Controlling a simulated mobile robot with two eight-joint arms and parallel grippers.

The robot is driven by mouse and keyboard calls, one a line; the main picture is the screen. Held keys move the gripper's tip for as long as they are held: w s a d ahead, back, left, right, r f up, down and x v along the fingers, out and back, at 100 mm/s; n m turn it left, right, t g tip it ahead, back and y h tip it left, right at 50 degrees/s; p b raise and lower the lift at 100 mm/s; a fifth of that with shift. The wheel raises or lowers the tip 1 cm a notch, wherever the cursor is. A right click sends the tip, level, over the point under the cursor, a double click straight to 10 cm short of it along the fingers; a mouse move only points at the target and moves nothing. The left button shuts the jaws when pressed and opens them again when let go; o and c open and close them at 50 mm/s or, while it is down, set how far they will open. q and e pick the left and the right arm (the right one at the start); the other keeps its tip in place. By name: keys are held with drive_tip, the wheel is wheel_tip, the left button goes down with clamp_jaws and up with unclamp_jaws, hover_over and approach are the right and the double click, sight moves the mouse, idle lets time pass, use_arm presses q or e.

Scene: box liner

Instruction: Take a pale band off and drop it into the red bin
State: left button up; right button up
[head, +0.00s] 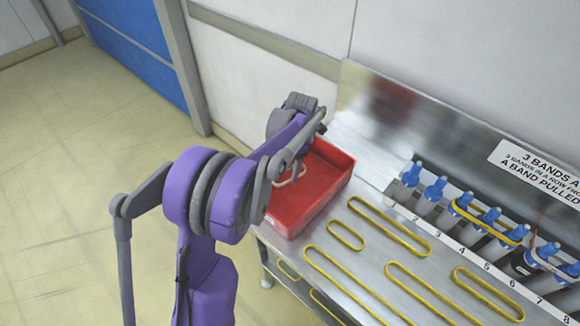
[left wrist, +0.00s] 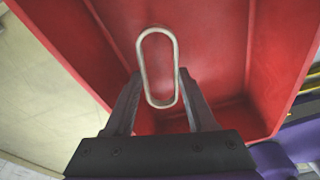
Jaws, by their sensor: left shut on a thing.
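My left gripper (head: 293,163) is over the red bin (head: 335,160), at the left end of the steel bench. It is shut on a pale band (left wrist: 139,65), an elongated loop. In the left wrist view, the band lies between the fingers of the left gripper (left wrist: 160,78), with the red bin (left wrist: 215,40) behind it. The held band also shows in the head view (head: 289,183), partly hidden by my arm. Another pale band (head: 541,262) is around blue-topped items near the right edge. My right gripper is not in view.
Several yellow loops (head: 346,234) lie on the bench top. A numbered rack (head: 470,238) holds several blue-topped items, with a yellow band (head: 489,222) around some of them. A sign (head: 535,170) is on the back panel. The floor left of the bench is clear.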

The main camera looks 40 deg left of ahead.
use_arm(q)
drive_tip(key=o, duration=1.4)
wheel_tip(320, 180, up, 11)
drive_tip(key=w, duration=0.1)
drive_tip(key=shift+w+d+f+p, duration=0.15)
drive_tip(key=shift+w+d+p, duration=0.15)
drive_tip(key=shift+s, duration=0.1)
